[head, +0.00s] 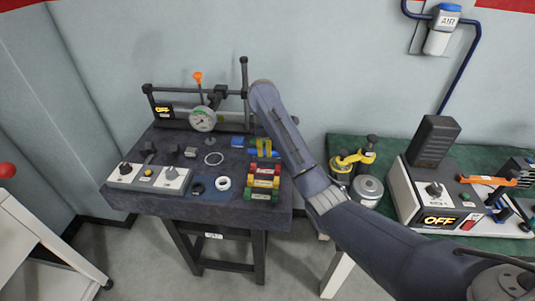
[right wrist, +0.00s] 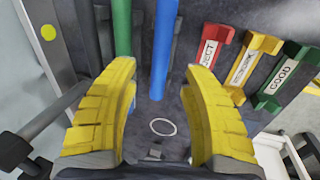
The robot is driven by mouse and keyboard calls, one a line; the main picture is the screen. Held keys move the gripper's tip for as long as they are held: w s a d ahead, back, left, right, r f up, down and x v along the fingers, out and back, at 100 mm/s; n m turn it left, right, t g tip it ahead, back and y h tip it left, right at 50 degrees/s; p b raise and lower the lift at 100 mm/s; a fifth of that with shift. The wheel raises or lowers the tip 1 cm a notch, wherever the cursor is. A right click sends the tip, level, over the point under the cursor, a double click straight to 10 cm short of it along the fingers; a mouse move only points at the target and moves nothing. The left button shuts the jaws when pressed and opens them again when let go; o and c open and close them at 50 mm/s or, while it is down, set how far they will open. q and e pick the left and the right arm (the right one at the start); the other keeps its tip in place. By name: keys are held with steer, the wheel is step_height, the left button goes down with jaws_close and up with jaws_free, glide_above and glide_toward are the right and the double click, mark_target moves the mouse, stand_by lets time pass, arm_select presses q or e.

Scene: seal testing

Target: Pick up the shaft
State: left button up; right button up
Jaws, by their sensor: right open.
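Several rods lie on the dark table in the right wrist view: a blue rod (right wrist: 163,50), a green rod (right wrist: 122,28) and dark grey ones beside them. I cannot tell for certain which is the shaft. My left gripper is not in view.
Red, yellow and green labelled racks (head: 263,183) stand near the table's right edge. A gauge (head: 203,118) on a frame is at the back. A thin ring (head: 213,158), a white ring (head: 223,183) and control boxes (head: 148,178) lie to the left.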

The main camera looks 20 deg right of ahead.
steer(key=shift+x, duration=2.55)
steer(key=shift+o, duration=0.3)
jaws_close()
steer(key=shift+r, duration=0.1)
